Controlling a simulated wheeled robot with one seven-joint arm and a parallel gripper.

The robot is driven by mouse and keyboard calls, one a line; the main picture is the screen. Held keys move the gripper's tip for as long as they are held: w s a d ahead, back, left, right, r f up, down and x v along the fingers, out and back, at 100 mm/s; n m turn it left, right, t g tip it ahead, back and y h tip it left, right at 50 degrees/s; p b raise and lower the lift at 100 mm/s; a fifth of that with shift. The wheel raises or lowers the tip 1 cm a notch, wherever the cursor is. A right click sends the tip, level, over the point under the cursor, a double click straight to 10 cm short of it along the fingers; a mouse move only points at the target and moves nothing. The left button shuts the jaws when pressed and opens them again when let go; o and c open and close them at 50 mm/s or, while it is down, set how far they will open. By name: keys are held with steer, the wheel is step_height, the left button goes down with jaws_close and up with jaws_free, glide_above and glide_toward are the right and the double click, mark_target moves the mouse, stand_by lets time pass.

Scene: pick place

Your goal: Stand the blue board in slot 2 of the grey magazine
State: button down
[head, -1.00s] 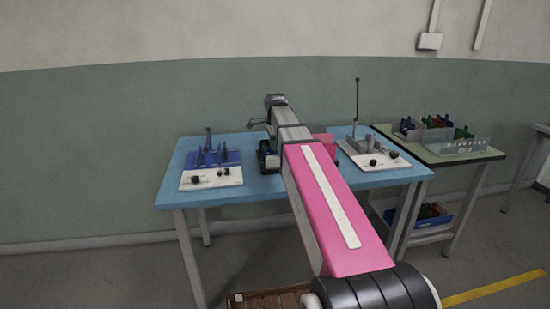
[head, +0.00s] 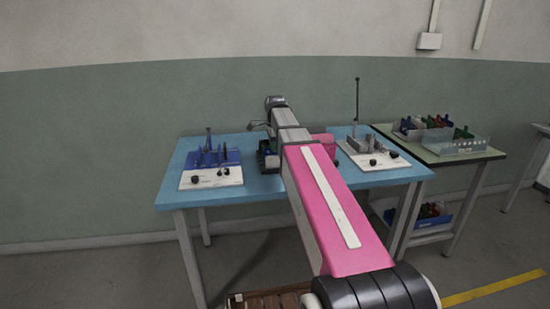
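My pink arm reaches forward over the blue table. Its far end hides my gripper, so its fingers cannot be made out. A small dark item with a bit of blue (head: 267,151) shows just left of the arm on the table. I cannot tell whether the blue in it is the blue board. A grey block-like holder (head: 362,146) stands on a white plate right of the arm. It may be the grey magazine, but its slots are too small to tell apart.
A green side table (head: 485,155) holds clear bins (head: 460,147); a blue bin (head: 431,221) sits below. The blue table (head: 172,198) is bare in front.

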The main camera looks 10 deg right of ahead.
steer(key=shift+r, duration=3.25)
